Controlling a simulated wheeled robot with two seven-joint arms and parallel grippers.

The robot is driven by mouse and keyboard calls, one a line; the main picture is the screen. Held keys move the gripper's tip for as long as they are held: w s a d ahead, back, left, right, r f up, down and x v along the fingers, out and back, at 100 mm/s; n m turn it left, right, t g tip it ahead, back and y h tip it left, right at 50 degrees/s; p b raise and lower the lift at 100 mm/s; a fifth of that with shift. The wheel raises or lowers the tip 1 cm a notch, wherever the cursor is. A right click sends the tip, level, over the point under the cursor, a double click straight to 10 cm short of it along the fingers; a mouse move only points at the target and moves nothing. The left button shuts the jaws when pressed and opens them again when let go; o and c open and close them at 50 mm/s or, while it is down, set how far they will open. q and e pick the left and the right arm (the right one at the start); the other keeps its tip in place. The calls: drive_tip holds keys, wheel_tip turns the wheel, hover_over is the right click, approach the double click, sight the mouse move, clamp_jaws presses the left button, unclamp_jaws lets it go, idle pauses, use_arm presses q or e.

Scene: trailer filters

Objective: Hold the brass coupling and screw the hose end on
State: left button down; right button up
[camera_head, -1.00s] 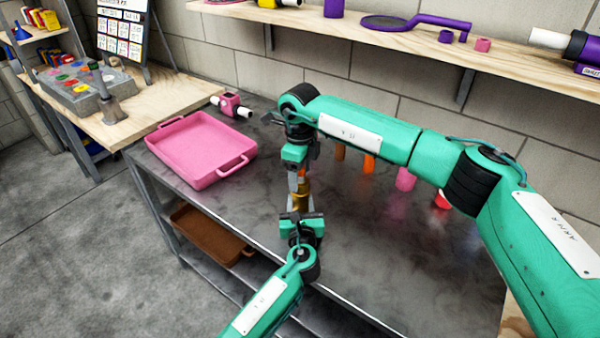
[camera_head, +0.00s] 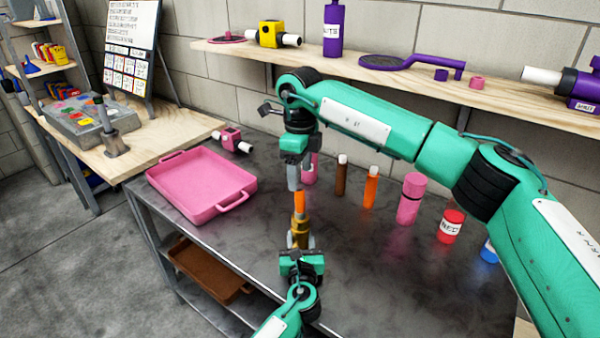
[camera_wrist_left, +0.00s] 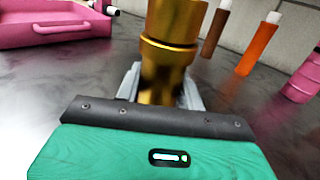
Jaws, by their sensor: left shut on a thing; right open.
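My left gripper (camera_head: 301,246) is shut on the brass coupling (camera_head: 301,229), holding it upright above the grey table. The left wrist view shows the coupling (camera_wrist_left: 168,55) large between the fingers, its top cut off. An orange hose end (camera_head: 299,204) stands upright on top of the coupling. How far it is screwed in cannot be told. My right gripper (camera_head: 293,182) is open, pointing down just above the hose end, with its fingers near the orange top.
A pink tray (camera_head: 232,205) lies at the table's left. A brown bottle (camera_head: 341,178), an orange bottle (camera_head: 371,188), a pink bottle (camera_head: 409,200) and a red jar (camera_head: 451,226) stand behind and right. A wooden shelf (camera_head: 420,85) runs along the wall. The table front right is clear.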

use_arm(q)
drive_tip(key=c, duration=0.8)
unclamp_jaws()
drive_tip(key=s, duration=1.4)
drive_tip(key=shift+d+b, duration=0.3)
use_arm(e)
drive_tip(key=shift+f, duration=0.3)
use_arm(q)
drive_tip(key=shift+w, duration=0.1)
drive_tip(key=shift+f, duration=0.1)
use_arm(e)
drive_tip(key=shift+f, duration=0.1)
